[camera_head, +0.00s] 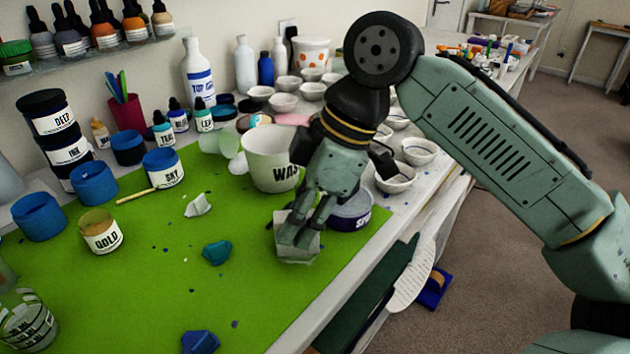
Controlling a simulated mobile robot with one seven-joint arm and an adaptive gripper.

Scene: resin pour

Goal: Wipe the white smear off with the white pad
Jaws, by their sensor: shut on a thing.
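My gripper (299,228) points down at the right part of the green mat (150,285), near its right edge. It is shut on a whitish-grey pad (296,250), which is low at the mat and looks to be touching it. I cannot make out a white smear clearly; the pad and my fingers cover the mat there. A crumpled white piece (198,205) lies farther left on the mat, apart from my gripper.
A white cup (262,158) stands just behind my gripper, and a dark-labelled tub (350,212) sits close to its right. A teal lump (217,252) and a blue lump (200,342) lie on the mat. Paint jars (163,167) stand at the left. The mat's front middle is mostly clear.

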